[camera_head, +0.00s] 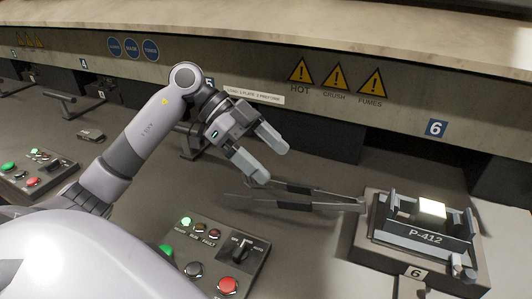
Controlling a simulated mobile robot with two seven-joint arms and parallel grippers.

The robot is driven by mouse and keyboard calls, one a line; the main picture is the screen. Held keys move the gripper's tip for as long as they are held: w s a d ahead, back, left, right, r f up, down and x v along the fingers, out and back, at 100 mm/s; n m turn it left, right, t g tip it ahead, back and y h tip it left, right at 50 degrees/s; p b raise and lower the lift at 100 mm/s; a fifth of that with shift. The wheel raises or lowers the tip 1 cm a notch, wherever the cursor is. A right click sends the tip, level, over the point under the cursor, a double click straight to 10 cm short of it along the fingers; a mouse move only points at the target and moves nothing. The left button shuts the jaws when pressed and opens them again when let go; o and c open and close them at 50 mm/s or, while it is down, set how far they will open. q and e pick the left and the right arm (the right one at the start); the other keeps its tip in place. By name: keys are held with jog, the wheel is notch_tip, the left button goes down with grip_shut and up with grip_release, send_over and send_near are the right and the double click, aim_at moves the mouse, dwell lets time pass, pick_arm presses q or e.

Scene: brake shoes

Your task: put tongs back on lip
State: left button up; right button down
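The tongs (310,190), slim grey metal arms with darker sections, stretch left to right near the picture's middle. Their right end meets the left side of the P-412 fixture (420,235); their left ends spread apart above the control panel. I cannot tell whether they rest on the grey bench surface or sit a little above it. My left gripper (274,165) is open, its two grey fingers apart, pointing down and right. It is just above and left of the tongs' middle in the picture, with nothing visible between the fingers. My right gripper is out of view.
A control panel (212,252) with buttons and a dark knob stands below the tongs. The fixture holds a bright glowing block (432,208). A concrete wall with warning signs (335,78) runs behind. Another control panel (35,172) is at far left.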

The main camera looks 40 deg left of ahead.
pick_arm(q)
jog(key=shift+r, duration=0.1)
jog(key=v, duration=1.2)
jog(key=shift+b, duration=0.35)
